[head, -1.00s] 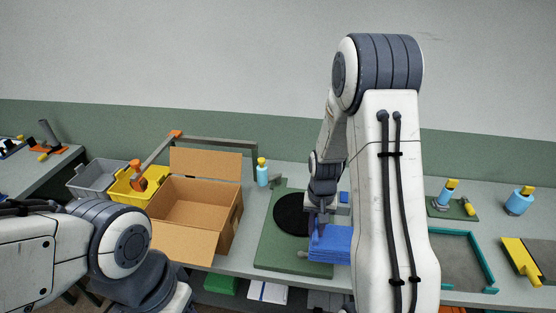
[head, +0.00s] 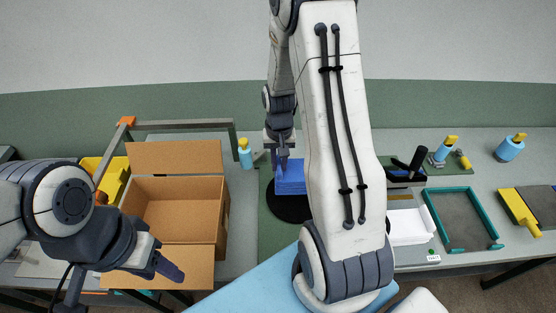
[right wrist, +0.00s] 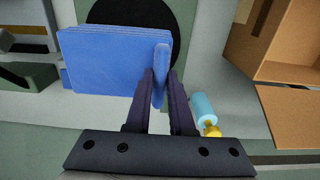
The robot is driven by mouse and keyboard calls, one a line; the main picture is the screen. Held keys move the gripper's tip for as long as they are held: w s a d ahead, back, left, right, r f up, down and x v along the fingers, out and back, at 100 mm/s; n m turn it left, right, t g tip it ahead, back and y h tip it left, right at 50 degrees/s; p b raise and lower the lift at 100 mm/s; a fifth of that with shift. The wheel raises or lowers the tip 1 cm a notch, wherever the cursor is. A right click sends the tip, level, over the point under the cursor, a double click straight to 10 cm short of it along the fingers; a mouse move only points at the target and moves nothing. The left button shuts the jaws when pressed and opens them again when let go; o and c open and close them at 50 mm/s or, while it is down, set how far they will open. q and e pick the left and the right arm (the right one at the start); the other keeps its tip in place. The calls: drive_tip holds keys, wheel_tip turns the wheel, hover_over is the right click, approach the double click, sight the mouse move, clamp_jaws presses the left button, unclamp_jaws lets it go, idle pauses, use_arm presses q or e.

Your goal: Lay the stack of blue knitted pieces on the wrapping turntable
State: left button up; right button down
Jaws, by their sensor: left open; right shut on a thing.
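The stack of blue knitted pieces (head: 291,178) is over the black round turntable (head: 289,208) in the head view. My right gripper (head: 281,168) is shut on the stack's edge; the right wrist view shows one blue edge between its fingers (right wrist: 160,88). In that view the stack (right wrist: 112,62) overlaps the turntable's dark disc (right wrist: 130,12). I cannot tell whether the stack touches the disc. My right arm hides part of the turntable's right side. My left gripper (head: 168,268) is open and empty, near the front of the cardboard box.
The open cardboard box (head: 228,205) stands left of the turntable's green base (head: 270,228). A light-blue bottle with a yellow top (head: 245,153) stands between them at the back. To the right are a white tray (head: 408,228) and a teal-framed tray (head: 488,222).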

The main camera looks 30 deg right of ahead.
drive_tip(key=shift+s+a, duration=0.1)
drive_tip(key=shift+a, duration=0.05)
drive_tip(key=shift+f, duration=0.3)
drive_tip(key=shift+f+b, duration=1.85)
drive_tip(key=shift+f, duration=0.25)
drive_tip(key=shift+f+b, duration=0.4)
drive_tip(key=shift+f, duration=0.15)
drive_tip(key=c, duration=0.7)
unclamp_jaws()
drive_tip(key=shift+s, duration=0.1)
wheel_tip(320, 180, up, 10)
drive_tip(key=shift+r+b, duration=0.2)
drive_tip(key=shift+b, duration=0.95)
